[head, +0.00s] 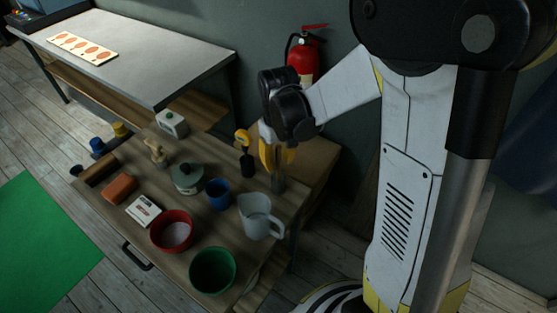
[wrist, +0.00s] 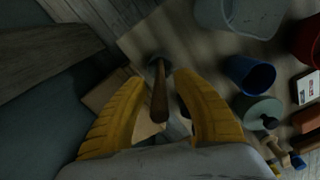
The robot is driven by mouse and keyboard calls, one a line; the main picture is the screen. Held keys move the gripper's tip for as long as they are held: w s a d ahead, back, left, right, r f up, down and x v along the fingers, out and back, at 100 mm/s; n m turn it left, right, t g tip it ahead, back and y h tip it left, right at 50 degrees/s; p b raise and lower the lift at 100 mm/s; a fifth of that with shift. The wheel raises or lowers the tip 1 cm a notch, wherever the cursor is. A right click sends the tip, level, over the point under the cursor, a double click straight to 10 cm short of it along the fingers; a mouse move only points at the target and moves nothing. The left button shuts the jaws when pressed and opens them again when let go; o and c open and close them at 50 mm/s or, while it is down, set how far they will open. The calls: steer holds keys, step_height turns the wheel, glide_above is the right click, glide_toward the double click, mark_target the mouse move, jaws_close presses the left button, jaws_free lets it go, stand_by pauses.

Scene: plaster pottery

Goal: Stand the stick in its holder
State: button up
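My gripper (head: 277,160) hangs over the back right edge of the wooden table, its yellow fingers pointing down. In the wrist view my gripper (wrist: 160,78) is open, with a gap on both sides of a brown stick (wrist: 159,98). The stick points away from the camera, its far end at a small greyish round thing (wrist: 153,63) that looks like the holder.
Red (head: 171,231) and green (head: 212,271) bowls are nearer the front. A fire extinguisher (head: 304,55) is at the wall behind.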

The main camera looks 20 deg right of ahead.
steer(key=shift+r, duration=0.15)
step_height(320, 180, up, 12)
steer(key=shift+f, duration=0.1)
steer(key=shift+s, duration=0.1)
stand_by(0.9)
steer(key=s+m+t+b, duration=0.2)
steer(key=s+t, duration=0.5)
steer(key=s, duration=0.5)
steer(key=shift+s+b, duration=0.25)
steer(key=shift+b, duration=0.4)
stand_by(0.7)
